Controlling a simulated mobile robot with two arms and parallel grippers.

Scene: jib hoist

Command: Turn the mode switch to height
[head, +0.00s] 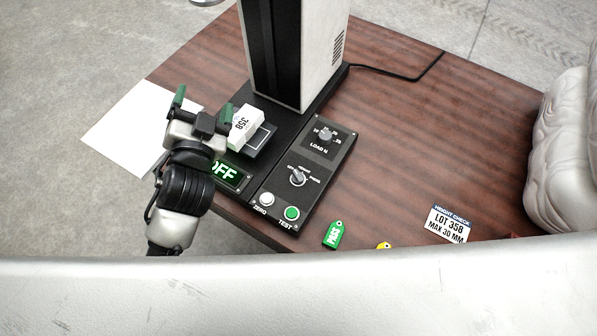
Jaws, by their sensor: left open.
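The mode switch (298,177) is a small grey knob on the black control panel (318,190), with small labels around it; one at the top seems to read HEIGHT and one at the right FORCE. The knob's pointer is too small to read surely. My left gripper (203,101) is open, with green-padded fingers, to the left of the panel and well apart from the switch. Its right finger is close beside a white block marked 358 (244,127) on the machine's plate; I cannot tell whether they touch. My right gripper is not in view.
A LOAD knob (325,133) is above the switch; white ZERO (266,199) and green TEST (291,213) buttons are below. The display (226,173) reads OFF. The machine's column (300,50) rises behind. A PASS tag (334,234) and lot card (448,225) lie on the table.

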